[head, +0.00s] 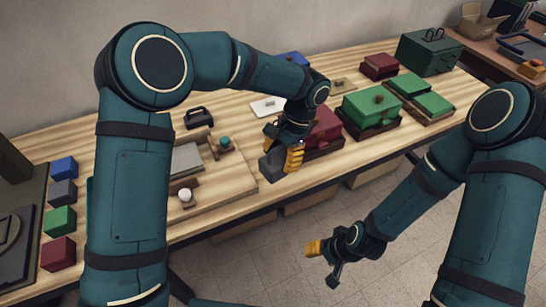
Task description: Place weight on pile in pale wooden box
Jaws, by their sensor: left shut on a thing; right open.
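My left gripper (283,155) is shut on a dark grey block (271,166). It holds the block over the table's front part, right of a pale wooden tray-like frame (237,188) and in front of a dark red box (326,122). The gripper partly hides the block. In the pale wooden frame lies a flat grey piece (187,158); my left arm hides part of the frame. A black object with a handle (199,118) stands behind the frame. I cannot tell which of the two is the weight. My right gripper (324,263) is open and empty, in front of the table above the floor.
A green box (371,104) and flat green pieces (433,104) stand to the right, with a dark green case (428,53) behind. A white card (268,106) lies behind the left gripper. Small coloured blocks (61,220) line the left end.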

